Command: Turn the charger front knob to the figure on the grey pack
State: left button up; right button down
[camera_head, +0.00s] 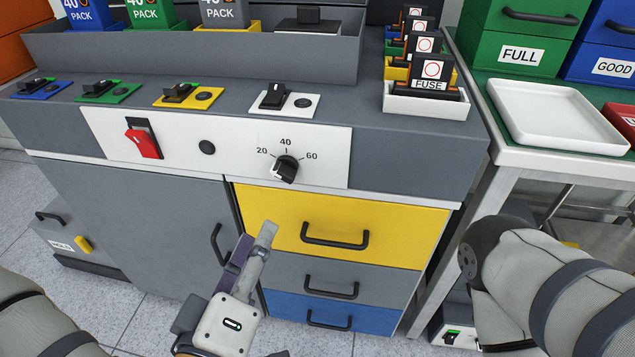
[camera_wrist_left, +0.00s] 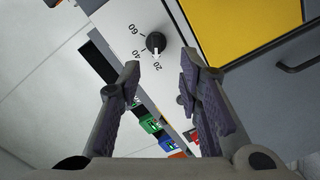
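The charger's front knob (camera_head: 285,168) is round and black, on a white panel marked 20, 40 and 60. It also shows in the left wrist view (camera_wrist_left: 155,42), beyond the fingertips. I cannot tell its setting surely. The grey pack (camera_head: 225,14) stands on a yellow base at the top; its figure, apparently 40, is partly cut off by the picture edge. My left gripper (camera_head: 257,242) is below the knob, in front of the yellow drawer. In the left wrist view its fingers (camera_wrist_left: 160,76) are apart and empty, not touching the knob. My right gripper is out of view.
A red rocker switch (camera_head: 143,142) and a dark round button (camera_head: 207,147) sit left of the knob. The yellow drawer (camera_head: 400,224) has a protruding handle (camera_head: 334,237). Fuses stand in holders at the right, beside a table with a white tray (camera_head: 560,142).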

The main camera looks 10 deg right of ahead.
aim_at(280, 177)
pick_arm(q)
jog(key=shift+n+t, duration=0.3)
jog(key=x, duration=1.2)
jog(key=shift+w+a+r+b, duration=0.25)
jog(key=shift+w+r+b, duration=0.05)
jog(key=shift+w+b, duration=0.1)
grip_shut()
